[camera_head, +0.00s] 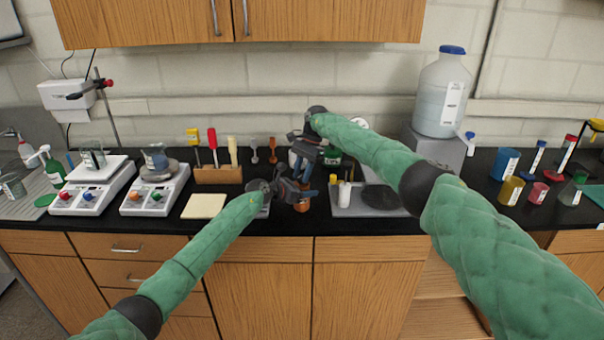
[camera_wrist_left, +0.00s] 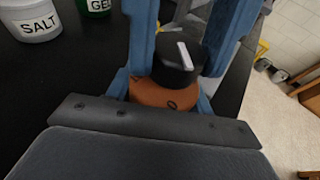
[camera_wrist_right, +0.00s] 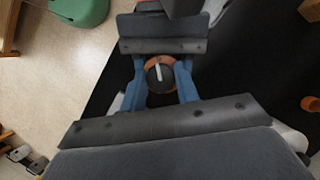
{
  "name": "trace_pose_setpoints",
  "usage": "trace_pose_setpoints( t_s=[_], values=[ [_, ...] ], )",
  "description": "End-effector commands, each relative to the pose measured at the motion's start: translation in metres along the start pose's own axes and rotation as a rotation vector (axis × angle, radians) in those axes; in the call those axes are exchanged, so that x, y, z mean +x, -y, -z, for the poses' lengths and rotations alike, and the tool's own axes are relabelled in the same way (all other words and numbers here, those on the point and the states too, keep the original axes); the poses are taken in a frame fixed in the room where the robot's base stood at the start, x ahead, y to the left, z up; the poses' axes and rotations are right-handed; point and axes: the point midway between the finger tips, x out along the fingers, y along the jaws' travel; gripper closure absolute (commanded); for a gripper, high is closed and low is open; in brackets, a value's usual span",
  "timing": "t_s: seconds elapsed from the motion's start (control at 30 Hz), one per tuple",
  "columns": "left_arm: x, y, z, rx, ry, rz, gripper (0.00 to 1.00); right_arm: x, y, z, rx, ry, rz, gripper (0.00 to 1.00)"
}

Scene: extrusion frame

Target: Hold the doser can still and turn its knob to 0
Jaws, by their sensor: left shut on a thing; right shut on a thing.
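The doser can (camera_head: 302,205) is orange and stands on the black counter, mostly covered by my grippers in the head view. Its orange top (camera_wrist_left: 150,95) carries a dark mark like a 0, facing my left gripper. The knob also shows from above in the right wrist view (camera_wrist_right: 160,78). My left gripper (camera_wrist_left: 160,90) is shut on the can from the front, low down. My right gripper (camera_wrist_right: 160,85) comes from above, its blue fingers shut on the knob.
A white SALT tub (camera_wrist_left: 30,20) and a green GEL container (camera_wrist_left: 97,5) stand close behind the can. A tool rack (camera_head: 218,174) is to the left, a grey tray (camera_head: 352,211) to the right. The counter's front edge is near.

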Motion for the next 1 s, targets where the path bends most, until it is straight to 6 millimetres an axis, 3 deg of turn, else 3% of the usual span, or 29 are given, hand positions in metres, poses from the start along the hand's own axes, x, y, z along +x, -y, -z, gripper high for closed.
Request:
trace_pose_setpoints(
  t_s=[0.2, 0.23, 0.27, 0.67, 1.0],
  values=[
    [0.0, 0.001, 0.001, 0.0, -0.001, 0.002, 0.75, 0.0, -0.001, 0.002, 0.003, -0.002, 0.002, 0.92],
    [0.0, 0.001, 0.001, 0.0, -0.001, 0.002, 0.75, 0.0, -0.001, 0.002, 0.003, -0.002, 0.002, 0.65],
    [0.0, 0.001, 0.001, 0.0, -0.001, 0.002, 0.75, 0.0, -0.001, 0.002, 0.003, -0.002, 0.002, 0.59],
    [0.0, 0.001, 0.001, -0.001, -0.001, 0.001, 0.75, -0.006, 0.001, 0.0, 0.001, -0.001, 0.002, 0.59],
    [0.0, 0.0, 0.001, -0.001, -0.001, 0.0, 0.75, -0.064, 0.001, 0.0, 0.002, -0.001, 0.002, 0.59]
  ],
)
